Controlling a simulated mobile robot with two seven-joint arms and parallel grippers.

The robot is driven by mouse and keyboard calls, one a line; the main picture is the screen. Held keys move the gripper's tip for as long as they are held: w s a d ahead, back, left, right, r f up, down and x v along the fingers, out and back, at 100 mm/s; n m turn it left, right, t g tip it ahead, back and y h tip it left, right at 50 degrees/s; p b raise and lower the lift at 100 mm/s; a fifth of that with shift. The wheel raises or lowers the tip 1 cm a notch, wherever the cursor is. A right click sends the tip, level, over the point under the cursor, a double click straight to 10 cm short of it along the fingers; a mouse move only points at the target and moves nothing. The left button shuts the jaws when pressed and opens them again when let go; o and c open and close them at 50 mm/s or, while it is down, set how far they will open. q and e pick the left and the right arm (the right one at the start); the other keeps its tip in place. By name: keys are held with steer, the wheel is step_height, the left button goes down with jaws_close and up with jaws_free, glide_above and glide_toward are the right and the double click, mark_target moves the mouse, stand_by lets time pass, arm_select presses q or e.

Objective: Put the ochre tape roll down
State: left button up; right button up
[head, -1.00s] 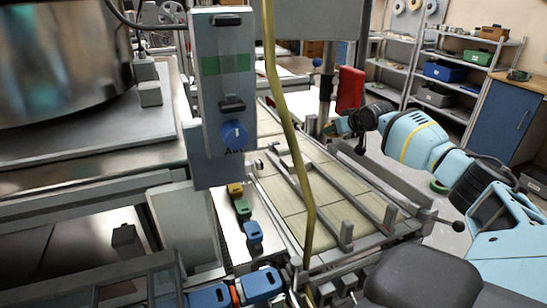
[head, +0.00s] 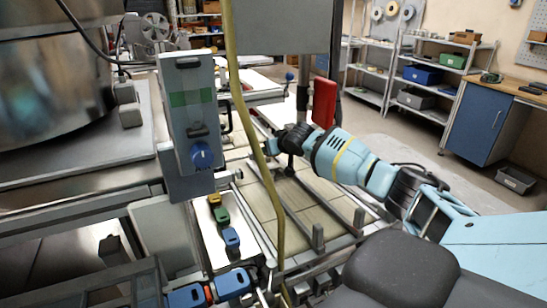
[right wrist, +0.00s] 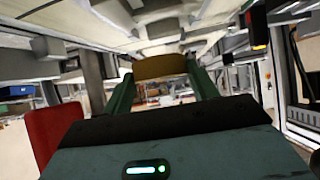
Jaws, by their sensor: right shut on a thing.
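The ochre tape roll (right wrist: 160,66) shows edge-on as a brownish-yellow band between the two green fingers of my right gripper (right wrist: 162,78) in the right wrist view. The fingers are shut on it, one on each side. In the head view my right arm reaches in from the right and its gripper (head: 272,146) is over the far part of the tiled conveyor table, close behind the hanging yellow cable. The roll cannot be made out there. My left gripper is not in view.
The tiled conveyor table (head: 262,208) has metal rails along it. A yellow cable (head: 258,150) hangs before it. A grey control box (head: 188,125) and a large steel drum (head: 50,80) stand at left. A red panel (head: 323,103) stands behind my arm. Open floor lies to the right.

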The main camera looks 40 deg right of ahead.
steer(key=shift+w+a, duration=0.25)
steer(key=shift+a, duration=0.35)
steer(key=shift+f, duration=0.2)
step_height(320, 180, down, 3)
steer(key=shift+f, duration=0.2)
steer(key=shift+f, duration=0.2)
steer(key=shift+f, duration=0.4)
steer(key=o, duration=1)
steer(key=shift+c, duration=0.2)
